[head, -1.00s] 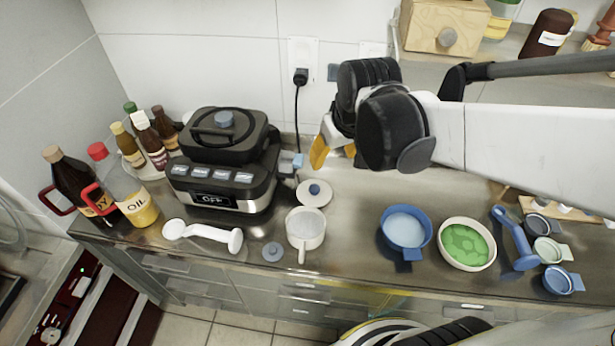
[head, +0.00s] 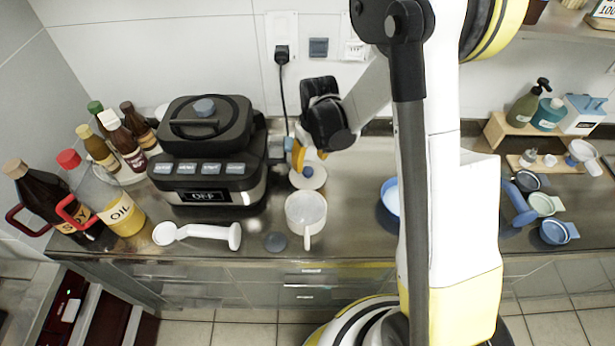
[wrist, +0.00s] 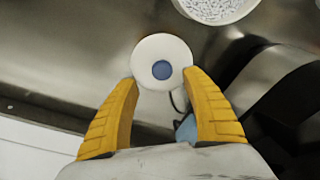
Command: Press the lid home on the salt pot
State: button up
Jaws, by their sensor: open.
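The lid, a white disc with a blue knob (head: 308,172), lies on the steel counter just behind the salt pot, apart from it. The salt pot (head: 306,214) is white with a handle toward the front and is uncovered. In the wrist view, white grains show in the pot (wrist: 216,10), which is cut off at the top edge. My gripper (head: 309,160) is open, with yellow fingers, close over the lid. In the wrist view, the lid (wrist: 150,45) lies just beyond and between the fingertips (wrist: 160,78). I cannot tell whether they touch it.
A black cooker (head: 207,155) stands close left of my gripper. A blue pan (head: 390,197) is partly hidden by my arm. Bottles (head: 120,140) stand at the left.

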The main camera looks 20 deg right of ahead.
aim_at(308, 170)
jog(key=f+b, duration=0.1)
jog(key=f, duration=0.1)
jog(key=f+b, duration=0.2)
jog(key=f, duration=0.1)
jog(key=shift+w+a+f, duration=0.25)
jog(key=shift+f, duration=0.05)
jog(key=shift+r, duration=0.1)
grip_shut()
